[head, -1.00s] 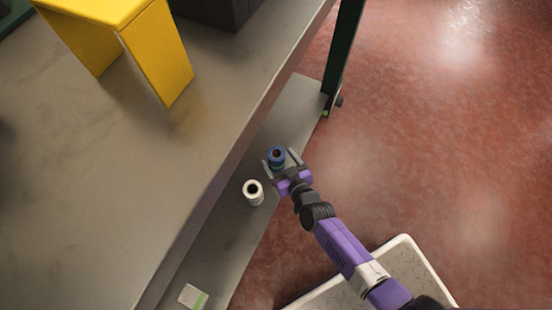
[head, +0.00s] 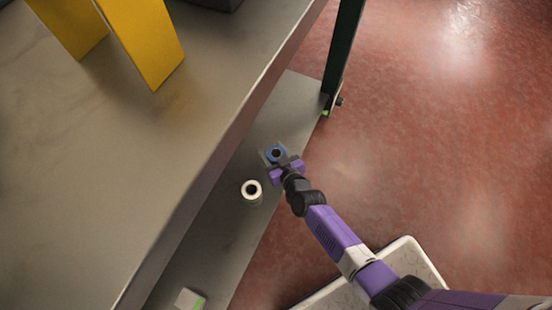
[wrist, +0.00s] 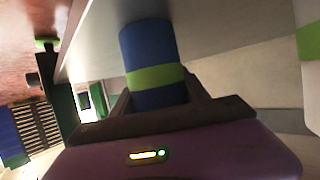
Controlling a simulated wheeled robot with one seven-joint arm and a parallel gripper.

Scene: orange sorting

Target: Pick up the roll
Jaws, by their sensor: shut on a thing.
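A blue roll (head: 276,151) with a dark hole in its top stands at the lower shelf, between the fingers of my gripper (head: 273,158). In the wrist view the roll (wrist: 150,50) is blue with a green band around it. The dark fingers of my gripper (wrist: 155,108) close on it from both sides near its lower part. Its lower end is hidden behind the gripper. I cannot tell whether it touches the shelf.
A white roll (head: 252,191) stands on the lower shelf (head: 222,236), just left of my gripper. A white and green box (head: 189,299) lies nearer on that shelf. The worktop (head: 150,150) overhangs on the left, with a yellow stand (head: 145,45). A dark green post (head: 343,55) rises behind.

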